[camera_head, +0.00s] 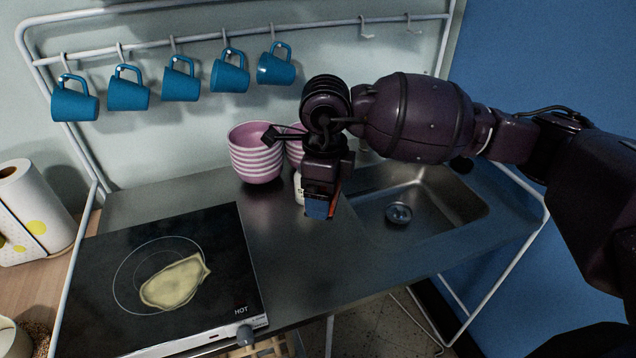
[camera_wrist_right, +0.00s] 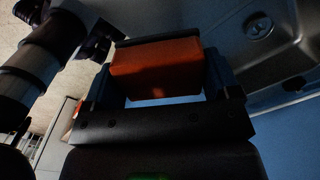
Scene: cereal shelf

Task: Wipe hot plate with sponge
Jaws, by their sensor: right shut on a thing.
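The black hot plate (camera_head: 215,250) lies on the counter at the lower left in the head view, with a ring mark and the word HOT. A yellowish spill (camera_head: 174,282) covers part of its ring. My right gripper (camera_head: 320,207) is above the steel counter, right of the hot plate and beside the sink. In the right wrist view, my right gripper (camera_wrist_right: 160,88) is shut on an orange sponge (camera_wrist_right: 157,70). In the head view only a thin orange edge of the sponge shows; the gripper hides the rest. My left gripper is in neither view.
Striped pink-white bowls (camera_head: 256,160) are stacked at the back of the counter, with a whitish item partly hidden behind my gripper. The sink (camera_head: 430,195) is at right. Several blue mugs (camera_head: 180,80) hang from the rail above. A paper towel roll (camera_head: 35,215) stands at left.

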